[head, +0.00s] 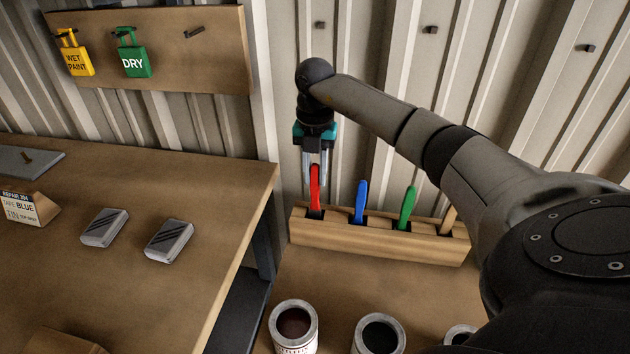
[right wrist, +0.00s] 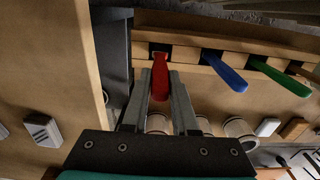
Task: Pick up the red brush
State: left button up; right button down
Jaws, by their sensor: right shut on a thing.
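The red brush (head: 315,188) stands upright in the leftmost slot of the wooden rack (head: 375,240), its handle pointing up. My right gripper (head: 316,168) comes down from above and is shut on the top of the red handle. In the right wrist view the red brush (right wrist: 160,76) lies between the two fingers (right wrist: 158,95), with its lower end at the dark slot. The brush's bristles are hidden in the rack. My left gripper is not in view.
A blue brush (head: 360,200), a green brush (head: 407,207) and a wooden handle (head: 448,220) stand in the other slots. Open paint tins (head: 294,325) stand in front of the rack. A workbench (head: 215,185) with two grey blocks is at left; a ribbed wall is behind.

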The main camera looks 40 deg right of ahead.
notch_tip(320, 180, up, 17)
jog(key=p, duration=0.3)
jog(key=shift+a, duration=0.1)
dwell(0.5)
